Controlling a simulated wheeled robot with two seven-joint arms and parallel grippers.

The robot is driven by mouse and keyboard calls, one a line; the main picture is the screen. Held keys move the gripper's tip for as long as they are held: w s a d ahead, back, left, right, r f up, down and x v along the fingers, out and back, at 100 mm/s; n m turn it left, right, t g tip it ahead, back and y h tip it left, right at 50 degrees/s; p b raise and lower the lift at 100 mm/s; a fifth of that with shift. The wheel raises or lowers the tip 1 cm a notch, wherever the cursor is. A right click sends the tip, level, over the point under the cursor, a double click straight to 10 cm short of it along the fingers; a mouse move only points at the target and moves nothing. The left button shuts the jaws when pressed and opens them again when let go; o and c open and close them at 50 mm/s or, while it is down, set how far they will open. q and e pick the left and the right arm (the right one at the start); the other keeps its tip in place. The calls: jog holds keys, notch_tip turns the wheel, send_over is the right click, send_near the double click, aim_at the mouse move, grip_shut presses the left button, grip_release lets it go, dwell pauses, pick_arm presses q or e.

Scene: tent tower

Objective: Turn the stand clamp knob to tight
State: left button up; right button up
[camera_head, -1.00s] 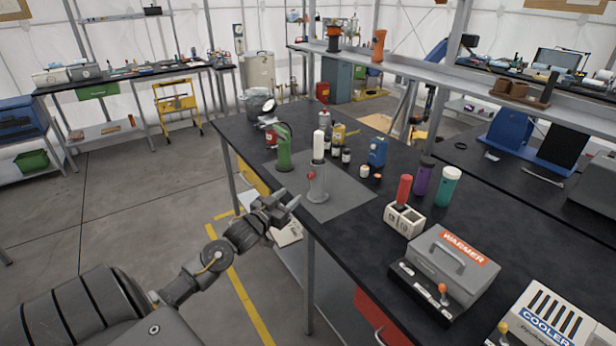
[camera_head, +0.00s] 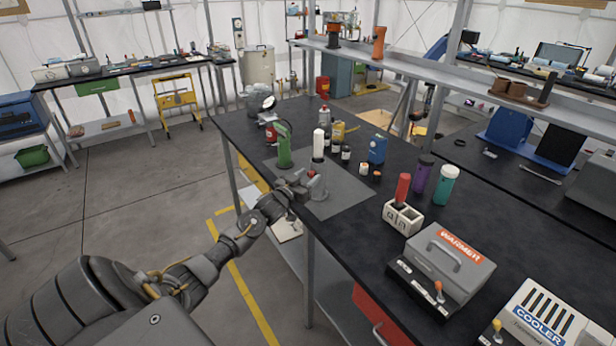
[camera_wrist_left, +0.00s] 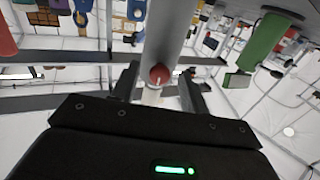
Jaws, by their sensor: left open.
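The grey stand (camera_head: 318,187) stands upright on the grey mat, with a white cylinder (camera_head: 318,146) at its top. Its red clamp knob (camera_head: 311,174) faces my left arm. In the left wrist view the round red knob (camera_wrist_left: 159,75) sits on the grey post (camera_wrist_left: 165,35), a white mark on it. My left gripper (camera_head: 303,183) is open at the stand; in the wrist view its fingers (camera_wrist_left: 158,88) are on either side of the knob. Whether they touch it I cannot tell. The right gripper is not in view.
A green device (camera_head: 284,148) stands just left of the stand. Small bottles and a blue box (camera_head: 377,149) are behind it. A white block (camera_head: 402,217) and the warmer (camera_head: 443,262) are to the right. The grey mat (camera_head: 345,199) is clear right of the stand.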

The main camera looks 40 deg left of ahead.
pick_arm(q)
jog(key=shift+w, duration=0.15)
grip_shut()
